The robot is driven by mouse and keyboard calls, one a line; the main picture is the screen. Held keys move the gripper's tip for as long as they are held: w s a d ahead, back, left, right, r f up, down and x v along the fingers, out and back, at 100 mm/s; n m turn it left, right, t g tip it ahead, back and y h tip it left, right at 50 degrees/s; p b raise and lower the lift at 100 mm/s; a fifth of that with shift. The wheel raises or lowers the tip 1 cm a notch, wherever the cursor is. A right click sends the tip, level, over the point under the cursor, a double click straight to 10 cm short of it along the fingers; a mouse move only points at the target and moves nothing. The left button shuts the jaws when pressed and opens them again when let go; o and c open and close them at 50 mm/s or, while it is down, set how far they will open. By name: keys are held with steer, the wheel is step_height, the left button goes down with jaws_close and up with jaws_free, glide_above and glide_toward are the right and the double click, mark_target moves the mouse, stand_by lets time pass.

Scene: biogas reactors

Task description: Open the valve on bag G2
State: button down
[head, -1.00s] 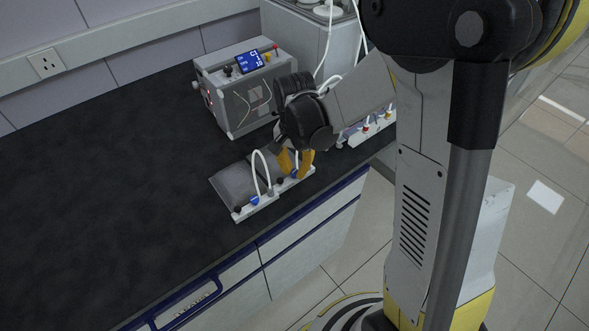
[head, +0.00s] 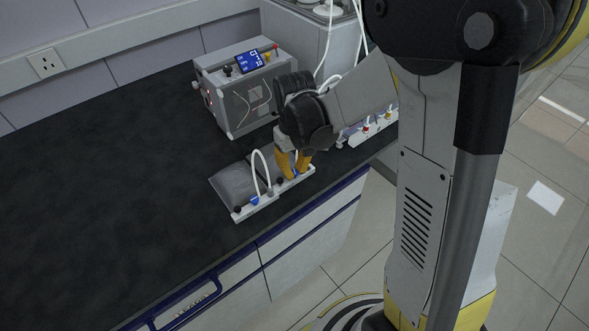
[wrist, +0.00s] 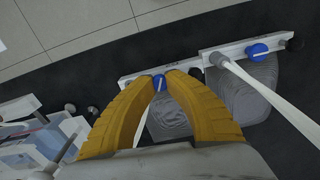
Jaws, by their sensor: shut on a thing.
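Two grey bags with white front bars lie side by side on the dark bench. The left bag (head: 233,185) has a blue valve (head: 254,201) and a white tube; this valve also shows in the wrist view (wrist: 257,50). My gripper (head: 294,173) points down at the front bar of the second bag (wrist: 168,118). In the wrist view, its yellow fingers are shut on that bag's blue valve (wrist: 159,83). The second bag is partly hidden by my fingers and wrist. I cannot read any label naming G2.
A grey box with a blue display (head: 250,61) stands behind my gripper. A white rack with coloured caps (head: 372,130) is to the right, near the bench edge. White tubes hang close to my arm. The bench (head: 120,190) is clear on the left.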

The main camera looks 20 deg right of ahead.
steer(key=n, duration=0.5)
steer(key=shift+n, duration=0.4)
stand_by(0.3)
steer(key=c, duration=1.3)
jaws_free()
